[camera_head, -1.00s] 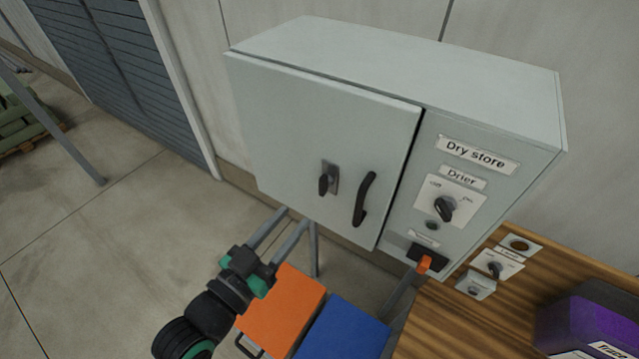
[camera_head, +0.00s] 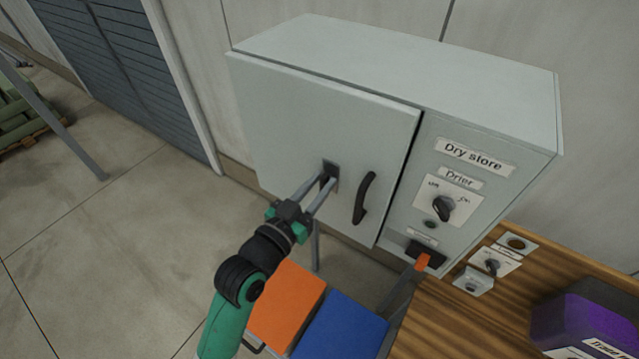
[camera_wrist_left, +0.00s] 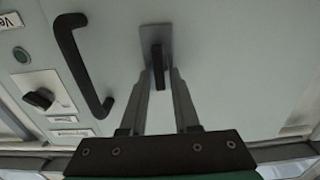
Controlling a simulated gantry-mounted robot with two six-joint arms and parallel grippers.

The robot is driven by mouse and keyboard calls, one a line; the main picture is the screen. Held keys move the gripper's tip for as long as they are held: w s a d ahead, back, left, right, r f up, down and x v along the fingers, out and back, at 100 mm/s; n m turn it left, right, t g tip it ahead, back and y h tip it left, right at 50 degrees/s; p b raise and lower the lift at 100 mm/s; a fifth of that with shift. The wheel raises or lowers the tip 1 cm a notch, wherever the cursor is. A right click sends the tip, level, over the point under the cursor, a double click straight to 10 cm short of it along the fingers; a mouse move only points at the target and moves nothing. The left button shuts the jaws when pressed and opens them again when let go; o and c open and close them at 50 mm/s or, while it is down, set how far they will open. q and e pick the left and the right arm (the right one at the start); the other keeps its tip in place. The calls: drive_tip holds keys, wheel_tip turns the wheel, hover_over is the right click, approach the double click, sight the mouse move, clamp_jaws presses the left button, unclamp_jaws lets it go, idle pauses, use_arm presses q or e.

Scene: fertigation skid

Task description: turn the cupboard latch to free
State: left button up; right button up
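The cupboard (camera_head: 315,120) is a pale grey wall box with a shut door. Its latch (camera_head: 330,168) is a small dark knob on a grey plate. The latch also shows in the left wrist view (camera_wrist_left: 158,64), its knob in line with the long side of the plate. My left gripper (camera_head: 322,184) is at the latch. In the left wrist view its two fingers (camera_wrist_left: 163,78) stand on either side of the knob, with a small gap that looks open. The fingers partly hide the knob in the head view. My right gripper is not in view.
A black bar handle (camera_head: 364,198) stands out just right of the latch. A drier switch (camera_head: 443,208) and an orange-tabbed fitting (camera_head: 423,261) are farther right. Orange (camera_head: 287,305) and blue (camera_head: 343,327) boxes sit below, beside a wooden bench (camera_head: 440,325).

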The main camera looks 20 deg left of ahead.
use_arm(q)
clamp_jaws()
drive_tip(key=shift+m, duration=0.3)
drive_tip(key=m+b, duration=0.1)
drive_tip(key=m, duration=0.2)
drive_tip(key=shift+d+f+b, duration=0.15)
drive_tip(key=shift+d+b, duration=0.1)
drive_tip(key=shift+b, duration=0.15)
drive_tip(key=shift+s+d+f+m+b, duration=0.15)
drive_tip(key=shift+m+b, duration=0.55)
drive_tip(key=shift+m, duration=1.65)
drive_tip(key=shift+w+d+f+m+b, duration=0.15)
drive_tip(key=shift+m+b, duration=0.5)
drive_tip(key=shift+m, duration=1.75)
drive_tip(key=shift+s+d+f+m+b, duration=0.2)
drive_tip(key=shift+m+b, duration=0.5)
drive_tip(key=shift+m, duration=1.65)
drive_tip(key=shift+w+a, duration=0.1)
drive_tip(key=o, duration=0.5)
unclamp_jaws()
